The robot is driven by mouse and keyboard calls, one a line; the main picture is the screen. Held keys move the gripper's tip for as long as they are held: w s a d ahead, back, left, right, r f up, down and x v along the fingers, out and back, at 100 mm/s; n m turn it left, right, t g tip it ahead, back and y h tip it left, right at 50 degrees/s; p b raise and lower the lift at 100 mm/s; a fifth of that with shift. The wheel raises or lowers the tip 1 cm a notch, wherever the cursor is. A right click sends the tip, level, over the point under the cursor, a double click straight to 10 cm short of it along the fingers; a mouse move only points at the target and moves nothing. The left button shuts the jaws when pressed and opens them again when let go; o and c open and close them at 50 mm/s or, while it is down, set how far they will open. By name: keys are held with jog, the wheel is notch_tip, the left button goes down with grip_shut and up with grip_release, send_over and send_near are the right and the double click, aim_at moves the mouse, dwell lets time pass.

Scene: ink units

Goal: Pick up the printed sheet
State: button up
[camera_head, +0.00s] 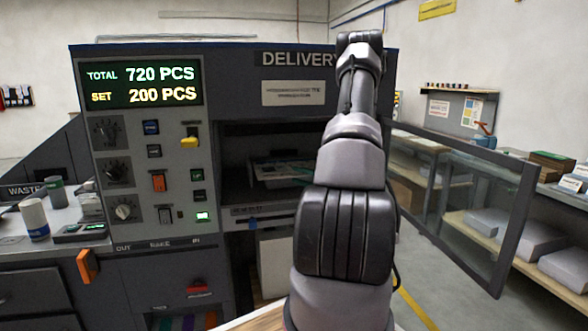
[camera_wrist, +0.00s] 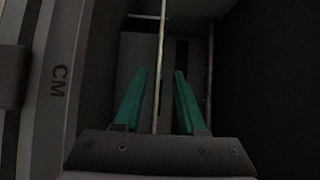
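A printed sheet (camera_head: 285,170) with coloured patches lies in the dark opening of the delivery unit in the head view. It seems to lie on top of a stack, and my arm hides its right part. My gripper (camera_wrist: 160,72) shows in the wrist view as two teal fingers, apart from each other. A thin pale upright line (camera_wrist: 158,80) runs between them; I cannot tell whether it is a rod or an edge. No printed face shows in the dim wrist view.
The control panel (camera_head: 155,160) with its display stands left of the opening. A glazed door (camera_head: 460,190) is swung open on the right. Shelves with paper stacks (camera_head: 495,230) stand behind the door.

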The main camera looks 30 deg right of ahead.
aim_at(291, 173)
jog(key=x, duration=0.4)
jog(key=shift+w+f, duration=0.1)
jog(key=shift+w, duration=0.15)
grip_shut()
